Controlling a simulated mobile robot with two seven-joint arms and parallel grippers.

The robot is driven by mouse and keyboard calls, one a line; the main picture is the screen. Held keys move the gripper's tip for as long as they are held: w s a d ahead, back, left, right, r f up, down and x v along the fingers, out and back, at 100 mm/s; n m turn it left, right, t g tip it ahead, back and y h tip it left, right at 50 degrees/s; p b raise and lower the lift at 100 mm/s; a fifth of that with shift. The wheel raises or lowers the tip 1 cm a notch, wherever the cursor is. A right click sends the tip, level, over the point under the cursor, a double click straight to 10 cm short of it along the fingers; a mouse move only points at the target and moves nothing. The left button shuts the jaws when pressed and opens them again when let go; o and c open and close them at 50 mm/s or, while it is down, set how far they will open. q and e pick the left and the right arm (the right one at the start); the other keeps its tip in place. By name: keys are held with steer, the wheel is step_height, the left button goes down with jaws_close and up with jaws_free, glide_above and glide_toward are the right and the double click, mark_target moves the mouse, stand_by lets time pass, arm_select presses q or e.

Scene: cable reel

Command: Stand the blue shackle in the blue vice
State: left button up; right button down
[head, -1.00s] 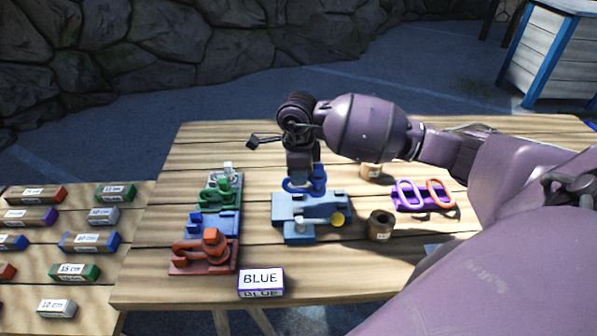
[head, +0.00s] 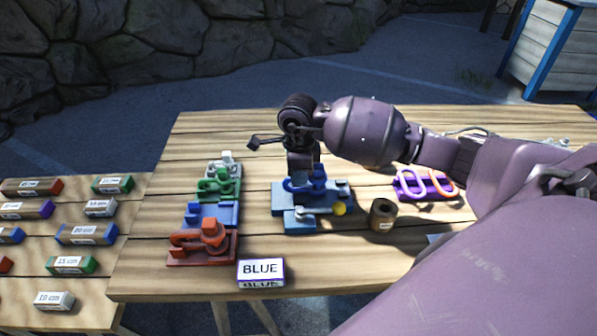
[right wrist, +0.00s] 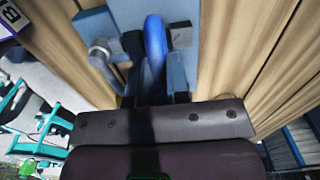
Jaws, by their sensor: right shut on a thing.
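The blue shackle (head: 300,183) is in my right gripper (head: 305,172), which is shut on it from above. The blue vice (head: 290,200) stands on the middle of the table, directly under the shackle. In the right wrist view the shackle (right wrist: 155,45) shows as a blue rounded bar between the grey-blue vice parts (right wrist: 182,70). It looks low at the vice, but the fingers hide its lower part, so I cannot tell whether it touches the bottom. My left gripper is not in view.
A purple rack (head: 425,187) with purple and orange shackles is to the right. A brown cup (head: 382,214) stands beside the vice. Red (head: 203,243), blue and green fixtures line the left, with a BLUE sign (head: 261,271) in front. Labelled boxes (head: 87,234) lie on a left table.

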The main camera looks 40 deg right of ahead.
stand_by(0.4)
steer(key=shift+f, duration=0.3)
steer(key=c, duration=1)
jaws_free()
step_height(320, 180, up, 10)
steer(key=shift+f, duration=0.15)
steer(key=shift+r, duration=0.55)
